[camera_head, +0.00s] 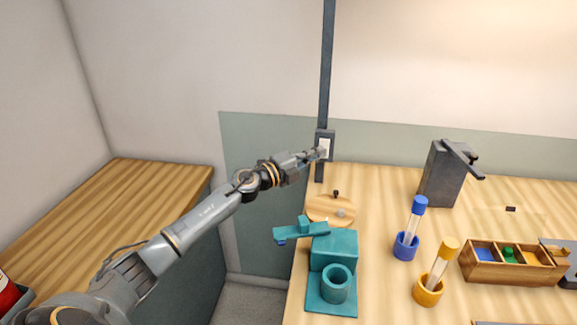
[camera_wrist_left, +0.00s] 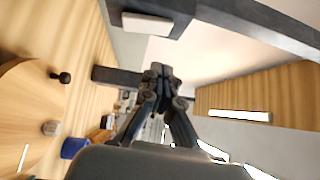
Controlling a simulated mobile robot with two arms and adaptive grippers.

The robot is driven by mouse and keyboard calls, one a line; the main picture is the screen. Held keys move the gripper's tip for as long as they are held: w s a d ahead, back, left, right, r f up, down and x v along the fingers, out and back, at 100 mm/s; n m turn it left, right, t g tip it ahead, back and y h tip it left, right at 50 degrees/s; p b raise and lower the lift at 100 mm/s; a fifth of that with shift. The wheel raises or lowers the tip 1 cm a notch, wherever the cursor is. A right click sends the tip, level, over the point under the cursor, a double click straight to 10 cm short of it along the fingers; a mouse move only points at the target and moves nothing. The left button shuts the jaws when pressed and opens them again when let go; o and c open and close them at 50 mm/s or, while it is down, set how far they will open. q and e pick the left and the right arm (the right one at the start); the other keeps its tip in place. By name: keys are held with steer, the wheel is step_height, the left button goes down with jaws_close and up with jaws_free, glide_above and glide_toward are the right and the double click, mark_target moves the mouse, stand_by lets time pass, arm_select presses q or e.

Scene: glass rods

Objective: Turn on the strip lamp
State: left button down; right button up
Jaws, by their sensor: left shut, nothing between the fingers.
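A light switch with a pale rocker (camera_head: 325,147) sits in a dark plate on a dark upright post (camera_head: 326,70) at the back of the table. The rocker (camera_wrist_left: 147,23) also shows at the top of the left wrist view. My left gripper (camera_head: 319,154) is shut and empty, with its fingertips at the switch in the head view. In the left wrist view the closed fingertips (camera_wrist_left: 161,73) appear below the rocker; whether they touch it I cannot tell. The strip lamp is not clearly identifiable; the wall at upper right looks warmly lit. My right gripper is not in view.
A round wooden board (camera_head: 322,207) with a dark knob and a teal stand (camera_head: 333,255) are near the post. Blue (camera_head: 405,246) and yellow (camera_head: 428,291) holders carry capped glass rods. A dark grey block (camera_head: 440,178) and a wooden compartment box (camera_head: 487,270) stand farther right.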

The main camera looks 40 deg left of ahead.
arm_select(q)
steer(key=b+v, duration=0.1)
steer(key=v, duration=0.8)
steer(key=shift+s+r+b, duration=0.3)
steer(key=shift+s+r, duration=0.1)
steer(key=shift+r, duration=0.15)
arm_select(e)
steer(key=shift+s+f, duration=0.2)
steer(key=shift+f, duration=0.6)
arm_select(q)
steer(key=shift+a, duration=0.2)
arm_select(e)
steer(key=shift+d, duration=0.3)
